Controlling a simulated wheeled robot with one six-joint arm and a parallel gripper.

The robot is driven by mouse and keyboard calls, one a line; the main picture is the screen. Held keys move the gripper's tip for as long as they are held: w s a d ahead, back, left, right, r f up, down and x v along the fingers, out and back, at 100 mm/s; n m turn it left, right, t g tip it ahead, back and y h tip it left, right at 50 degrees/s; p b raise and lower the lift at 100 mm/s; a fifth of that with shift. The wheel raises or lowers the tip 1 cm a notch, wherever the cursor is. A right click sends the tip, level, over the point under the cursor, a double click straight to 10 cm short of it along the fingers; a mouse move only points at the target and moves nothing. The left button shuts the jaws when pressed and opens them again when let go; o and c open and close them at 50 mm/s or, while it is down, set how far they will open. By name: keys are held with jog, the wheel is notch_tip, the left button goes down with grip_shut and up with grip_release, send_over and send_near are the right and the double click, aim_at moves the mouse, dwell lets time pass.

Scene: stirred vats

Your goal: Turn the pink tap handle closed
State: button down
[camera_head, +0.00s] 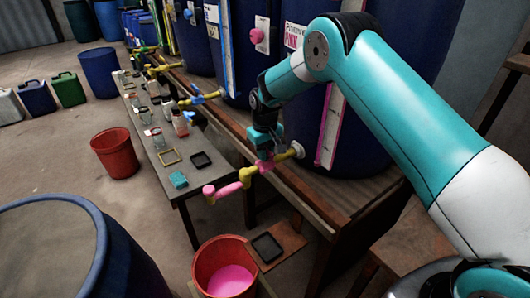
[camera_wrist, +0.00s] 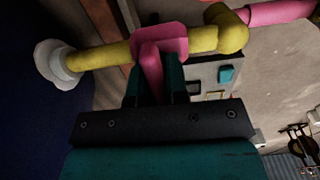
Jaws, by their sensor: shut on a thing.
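The pink tap handle (camera_wrist: 152,62) is between the two dark fingers of my gripper (camera_wrist: 152,85) in the wrist view. My gripper is shut on it. Its wide pink top lies over the yellow pipe (camera_wrist: 102,54), and its lever points toward my gripper, across the pipe. In the head view my gripper (camera_head: 264,147) is just above the tap, and the handle is mostly hidden. The yellow pipe (camera_head: 290,153) leaves the blue vat (camera_head: 360,140) and ends in a pink spout (camera_head: 228,191). I see no stream below the spout.
A red bucket (camera_head: 203,265) holding pink liquid (camera_head: 231,281) stands on the floor below the spout. A narrow table (camera_head: 185,183) with jars and trays runs along the left. Other vats with yellow taps stand behind. A wooden bench (camera_head: 325,207) carries the vats.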

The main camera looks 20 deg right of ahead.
jog(key=shift+r, duration=0.1)
jog(key=c, duration=1.1)
grip_release()
notch_tip(320, 180, up, 17)
jog(key=shift+r, duration=0.2)
jog(key=s+a+r+n+y+p, duration=0.1)
jog(key=s+a+r, duration=0.1)
jog(key=s+r, duration=0.55)
jog(key=s+a+r+n+y+p, duration=0.15)
jog(key=s+r, duration=0.25)
jog(key=s, duration=0.6)
jog(key=s+a+r+n+y+p, duration=0.1)
jog(key=s+p, duration=0.1)
jog(key=s, duration=1.9)
jog(key=shift+s+y+p, duration=0.3)
jog(key=shift+y+p, duration=0.05)
